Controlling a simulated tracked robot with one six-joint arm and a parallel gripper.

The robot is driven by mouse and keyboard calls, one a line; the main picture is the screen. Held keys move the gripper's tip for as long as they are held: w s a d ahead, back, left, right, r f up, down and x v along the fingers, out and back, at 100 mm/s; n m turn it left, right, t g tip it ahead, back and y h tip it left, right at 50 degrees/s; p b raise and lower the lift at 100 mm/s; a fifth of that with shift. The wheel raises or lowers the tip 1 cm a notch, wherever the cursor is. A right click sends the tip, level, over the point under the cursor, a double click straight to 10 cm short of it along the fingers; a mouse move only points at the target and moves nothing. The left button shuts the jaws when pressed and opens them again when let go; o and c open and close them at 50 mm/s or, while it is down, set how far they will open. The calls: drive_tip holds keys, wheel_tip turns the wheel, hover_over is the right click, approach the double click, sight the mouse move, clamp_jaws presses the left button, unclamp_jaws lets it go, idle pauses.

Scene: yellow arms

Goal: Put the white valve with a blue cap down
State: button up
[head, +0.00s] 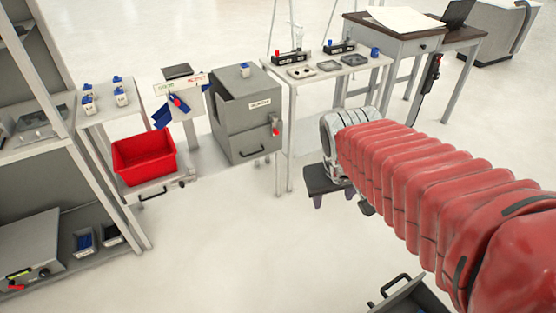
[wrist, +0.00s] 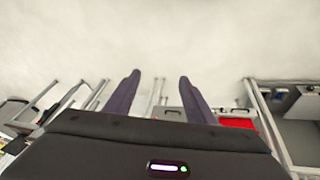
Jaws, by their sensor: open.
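Several small white valves with blue caps are in the head view. Some stand on the white table at the left, one of them at its front right (head: 120,98). Another white valve with a blue cap (head: 244,70) stands on top of the grey cabinet (head: 235,135). I cannot tell which one the task means. My gripper (wrist: 159,76) is open in the wrist view, its two dark fingers wide apart with nothing between them. No valve is near the fingers.
A red bin (head: 145,156) stands before the white table; it also shows in the wrist view (wrist: 237,122). Grey shelves (head: 30,145) stand at the left. A bench (head: 335,78) with small fixtures is behind, with a desk (head: 405,35) beside it. The middle floor is clear.

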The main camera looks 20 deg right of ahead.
drive_tip(key=s+a+r+t+y, duration=0.1)
drive_tip(key=s+a+r+y, duration=0.1)
drive_tip(key=s+a, duration=0.4)
drive_tip(key=a+r, duration=0.1)
drive_tip(key=a, duration=0.2)
drive_tip(key=shift+s+r+n+t, duration=0.25)
drive_tip(key=shift+s+n+t, duration=0.05)
drive_tip(key=shift+n+t, duration=0.1)
drive_tip(key=shift+o, duration=0.4)
